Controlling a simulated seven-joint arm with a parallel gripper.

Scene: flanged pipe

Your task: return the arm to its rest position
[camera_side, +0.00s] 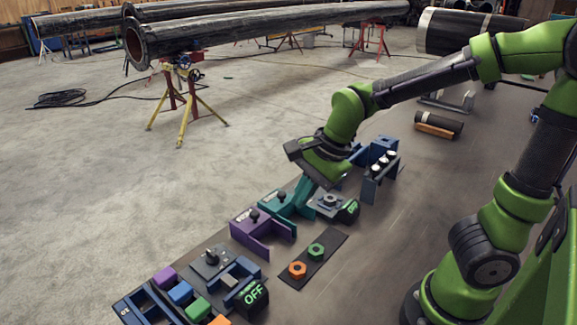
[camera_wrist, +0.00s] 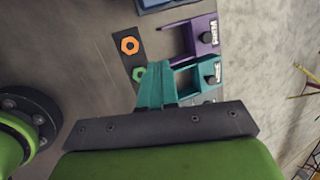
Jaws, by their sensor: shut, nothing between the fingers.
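My green arm reaches in from the right in the side view. My gripper (camera_side: 301,200) points down over the row of fixtures, its teal fingers near the teal bracket (camera_side: 275,205). In the wrist view my gripper (camera_wrist: 160,66) shows its teal fingers together, with nothing held. That view looks past the fingertips to the teal bracket (camera_wrist: 198,78) and the green hex nut (camera_wrist: 139,73). The fingers hide part of the scene behind them, and I cannot tell their exact height above the bench.
A dark plate holds an orange nut (camera_side: 297,270) and a green nut (camera_side: 316,251). A purple bracket (camera_side: 258,235), a blue rack (camera_side: 375,180) and a box reading OFF (camera_side: 252,297) stand nearby. Coloured blocks lie front left. The bench right of the plate is clear.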

